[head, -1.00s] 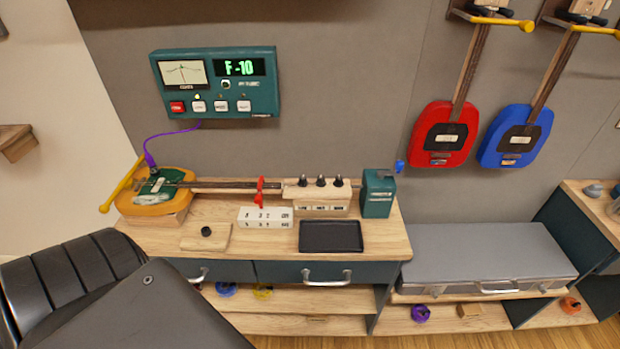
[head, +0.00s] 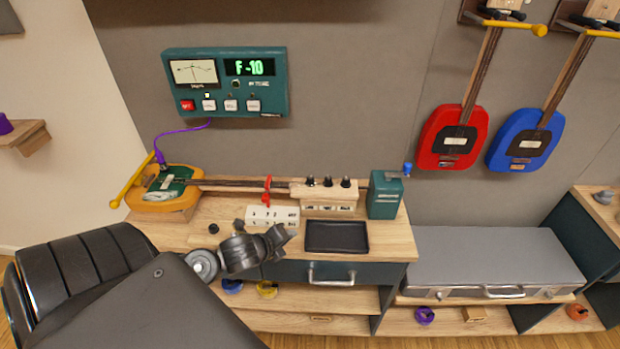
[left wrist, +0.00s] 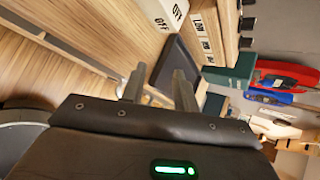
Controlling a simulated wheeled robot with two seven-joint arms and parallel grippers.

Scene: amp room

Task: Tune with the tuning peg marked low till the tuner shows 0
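The teal tuner (head: 225,82) on the wall reads "F -10" in green, its needle dial at left. The yellow instrument (head: 165,200) lies on the bench, its neck running right to a wooden block (head: 325,193) with three black pegs. The leftmost peg (head: 311,181) stands above the label that appears to read LOW in the left wrist view (left wrist: 197,24). My left gripper (head: 278,238) is in front of the white block, left of the black tray and below the pegs. Its fingers (left wrist: 160,85) are apart and empty. My right gripper is out of view.
A white marked block (head: 272,216) and a black tray (head: 336,236) lie in front of the neck. A red clamp-like piece (head: 267,190) stands on the neck. A teal box (head: 386,195) with a blue knob is at the right end.

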